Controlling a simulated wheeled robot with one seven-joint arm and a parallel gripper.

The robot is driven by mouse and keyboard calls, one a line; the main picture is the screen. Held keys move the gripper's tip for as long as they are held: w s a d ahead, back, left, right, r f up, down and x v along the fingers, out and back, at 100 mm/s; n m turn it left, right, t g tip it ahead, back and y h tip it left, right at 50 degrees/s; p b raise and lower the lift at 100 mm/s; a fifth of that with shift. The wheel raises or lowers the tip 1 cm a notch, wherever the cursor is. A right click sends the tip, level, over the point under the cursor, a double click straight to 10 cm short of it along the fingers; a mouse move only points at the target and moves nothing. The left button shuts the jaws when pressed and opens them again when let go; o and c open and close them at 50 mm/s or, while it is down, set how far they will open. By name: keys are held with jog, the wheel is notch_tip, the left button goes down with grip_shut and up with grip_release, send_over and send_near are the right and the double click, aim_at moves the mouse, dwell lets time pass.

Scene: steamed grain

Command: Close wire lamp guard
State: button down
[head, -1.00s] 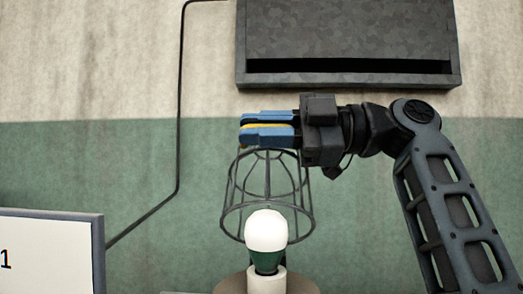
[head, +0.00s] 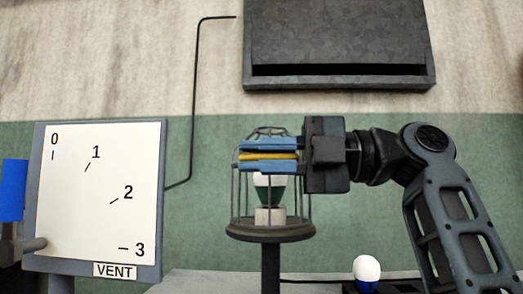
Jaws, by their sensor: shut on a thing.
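The wire lamp guard (head: 308,200) is a dark cage standing upright around the lamp. Its lower ring appears to sit at the round dark base plate (head: 270,233), though I cannot tell whether it is fastened. Inside it is a white and green bulb (head: 264,188) in a pale socket (head: 270,215), its top hidden by my fingers. My gripper (head: 268,156) has blue fingers pointing left across the upper part of the guard. They are shut on a yellow piece (head: 268,156) that seems to belong to the guard.
A white dial panel (head: 95,195) marked 0 to 3 and VENT stands at left, with a blue handle (head: 13,190) beside it. A second bulb, white and blue (head: 367,272), stands at lower right. A dark box (head: 340,45) hangs on the wall above my gripper.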

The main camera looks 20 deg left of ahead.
jog(key=shift+d+f, duration=0.15)
jog(key=shift+f, duration=0.25)
jog(key=shift+f, duration=0.15)
jog(key=c, duration=1.2)
grip_release()
jog(key=shift+o, duration=0.2)
jog(key=shift+d, duration=0.1)
jog(key=shift+w+d, duration=0.1)
jog(key=shift+d, duration=0.2)
jog(key=p+v, duration=0.1)
jog(key=v, duration=0.6)
